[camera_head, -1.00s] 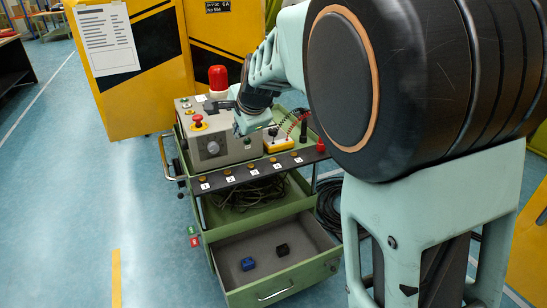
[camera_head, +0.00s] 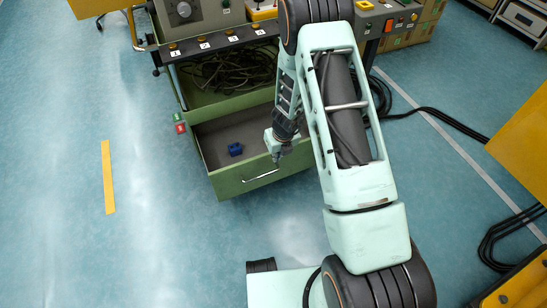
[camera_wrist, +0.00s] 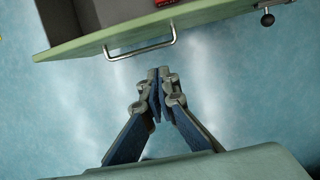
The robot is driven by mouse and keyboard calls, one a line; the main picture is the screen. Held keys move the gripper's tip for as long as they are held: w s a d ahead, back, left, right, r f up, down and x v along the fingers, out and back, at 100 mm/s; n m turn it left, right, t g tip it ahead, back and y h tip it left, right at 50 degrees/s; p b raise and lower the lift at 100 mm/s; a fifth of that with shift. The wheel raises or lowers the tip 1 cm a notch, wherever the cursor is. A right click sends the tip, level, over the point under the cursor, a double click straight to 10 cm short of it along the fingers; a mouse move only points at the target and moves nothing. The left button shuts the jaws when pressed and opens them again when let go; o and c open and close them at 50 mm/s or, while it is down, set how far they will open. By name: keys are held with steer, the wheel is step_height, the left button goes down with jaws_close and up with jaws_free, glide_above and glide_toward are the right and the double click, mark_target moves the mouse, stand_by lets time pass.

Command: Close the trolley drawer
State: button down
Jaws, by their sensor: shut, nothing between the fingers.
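The trolley's green drawer (camera_head: 228,184) stands open, with a metal handle (camera_head: 262,176) on its front. A small blue block (camera_head: 235,149) lies inside it. My gripper (camera_head: 278,158) is by the right part of the drawer front and hides some of the drawer. In the wrist view my gripper (camera_wrist: 158,74) is shut and empty, its fingertips together over blue floor. There the drawer front (camera_wrist: 90,45) runs across the top and the handle (camera_wrist: 140,49) lies just beyond the fingertips. I cannot tell whether they touch; a small gap shows.
Above the drawer, an open shelf of the trolley holds coiled dark cables (camera_head: 232,72). Numbered buttons line the panel (camera_head: 215,42) above. Black cables (camera_head: 440,118) lie on the floor to the right. Floor in front and left is clear, with a yellow strip (camera_head: 108,178).

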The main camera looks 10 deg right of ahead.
steer(key=w+a+f+b, duration=0.2)
steer(key=w+f, duration=0.4)
steer(key=f, duration=0.3)
steer(key=shift+b, duration=0.75)
